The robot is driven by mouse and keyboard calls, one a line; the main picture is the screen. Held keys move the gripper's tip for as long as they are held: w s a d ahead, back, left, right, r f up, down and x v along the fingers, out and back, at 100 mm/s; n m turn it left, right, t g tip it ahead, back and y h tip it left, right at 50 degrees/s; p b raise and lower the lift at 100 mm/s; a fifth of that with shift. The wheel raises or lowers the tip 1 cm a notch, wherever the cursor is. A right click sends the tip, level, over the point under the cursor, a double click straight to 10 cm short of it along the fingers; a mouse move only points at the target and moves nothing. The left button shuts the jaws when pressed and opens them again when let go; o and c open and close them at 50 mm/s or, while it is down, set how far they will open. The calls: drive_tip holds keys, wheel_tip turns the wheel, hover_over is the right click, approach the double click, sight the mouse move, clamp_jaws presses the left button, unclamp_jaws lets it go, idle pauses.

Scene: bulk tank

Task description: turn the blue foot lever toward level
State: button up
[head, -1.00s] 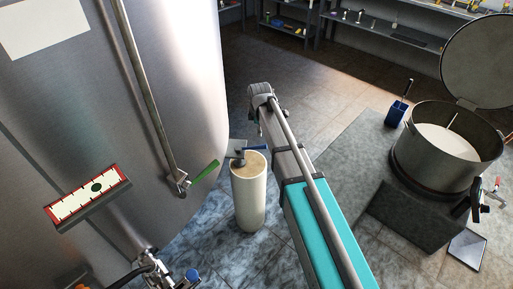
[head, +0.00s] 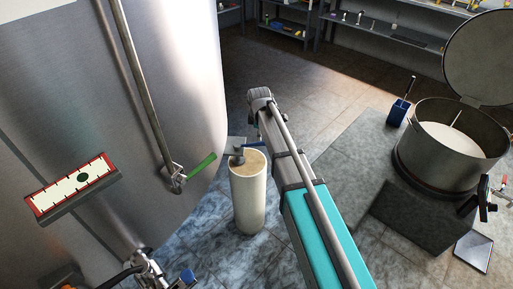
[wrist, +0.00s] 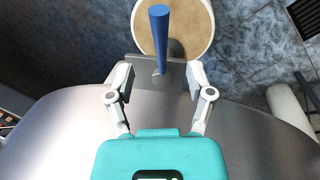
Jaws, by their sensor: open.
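The blue foot lever (head: 255,145) is a short blue bar by a grey plate (head: 236,143), above the tan top of a white cylinder (head: 248,200). In the wrist view the blue lever (wrist: 159,35) points away from me over the round tan top (wrist: 190,25), its near end by the grey plate (wrist: 145,69). My gripper (wrist: 159,75) is open, one finger on each side of the lever's near end. I see no clear contact. In the head view my fingers are hidden behind my arm.
The large steel tank (head: 170,70) stands at left, with a green-handled lever (head: 201,166) on its pipe and a red-framed gauge (head: 75,187). A lidded round vessel (head: 445,160) stands at right. Shelves line the back.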

sight(259, 142)
drive_tip(key=shift+w+f+b, duration=0.25)
drive_tip(key=shift+f+b, duration=0.95)
drive_tip(key=shift+f, duration=0.1)
drive_tip(key=shift+w+f+b, duration=0.25)
drive_tip(key=shift+f+b, duration=1)
drive_tip(key=shift+f, duration=0.1)
drive_tip(key=shift+w+f+b, duration=0.25)
drive_tip(key=shift+f+b, duration=0.95)
drive_tip(key=shift+f, duration=0.1)
clamp_jaws()
